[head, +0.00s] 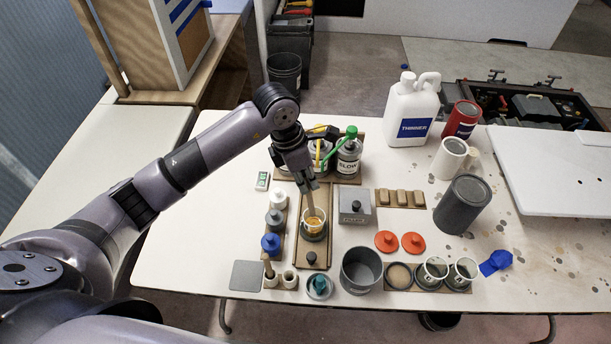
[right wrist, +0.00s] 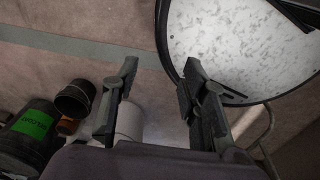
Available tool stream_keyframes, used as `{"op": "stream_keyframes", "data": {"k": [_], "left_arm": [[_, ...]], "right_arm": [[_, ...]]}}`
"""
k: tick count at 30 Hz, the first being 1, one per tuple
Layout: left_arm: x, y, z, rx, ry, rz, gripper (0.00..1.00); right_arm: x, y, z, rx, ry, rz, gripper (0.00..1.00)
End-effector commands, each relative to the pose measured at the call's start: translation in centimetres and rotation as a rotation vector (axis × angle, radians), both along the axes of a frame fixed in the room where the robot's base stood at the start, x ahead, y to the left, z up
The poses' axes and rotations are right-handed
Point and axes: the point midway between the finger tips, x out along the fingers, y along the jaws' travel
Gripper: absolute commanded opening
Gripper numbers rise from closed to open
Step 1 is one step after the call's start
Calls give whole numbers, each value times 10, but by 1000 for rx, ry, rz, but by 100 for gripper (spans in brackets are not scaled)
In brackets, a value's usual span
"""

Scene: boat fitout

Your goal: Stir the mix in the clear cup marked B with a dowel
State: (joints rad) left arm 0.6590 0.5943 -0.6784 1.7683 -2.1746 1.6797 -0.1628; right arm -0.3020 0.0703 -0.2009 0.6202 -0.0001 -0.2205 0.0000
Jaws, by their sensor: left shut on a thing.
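A clear cup (head: 314,228) with amber mix in it stands on a brown board in the middle of the table. Its marking cannot be read at this size. My left gripper (head: 306,186) is above the cup and shut on a thin upright dowel (head: 311,206). The dowel's lower end reaches into the cup's mouth; its tip is hidden in the mix. My right gripper (right wrist: 161,75) is open and empty in the right wrist view, over the floor and away from the cup.
Cans with yellow and green tops, one labelled SLOW (head: 348,160), stand close behind the cup. A grey pot (head: 361,270) and more clear cups (head: 433,269) stand in front.

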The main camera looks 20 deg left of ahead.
Motion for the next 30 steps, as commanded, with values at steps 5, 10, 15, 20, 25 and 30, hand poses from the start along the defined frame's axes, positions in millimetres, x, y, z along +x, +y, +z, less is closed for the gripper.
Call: {"op": "stream_keyframes", "data": {"k": [5,10,15,20,25,30], "left_arm": [[1,-1,-18,0,-2,1,0],[1,-3,-32,1,-1,1,0],[2,-4,-45,1,-1,1,0],[2,-6,-58,1,-1,1,0],[3,-7,-67,0,-1,0,0],[3,-8,-70,0,-1,1,0]], "right_arm": [[1,0,-17,0,-2,2,40],[2,-4,-29,-5,-3,4,40],[2,-8,-41,-9,-4,4,40],[2,-10,-53,-12,-4,3,40],[3,-10,-61,-12,-4,2,40],[2,-10,-63,-12,-4,1,40]]}}
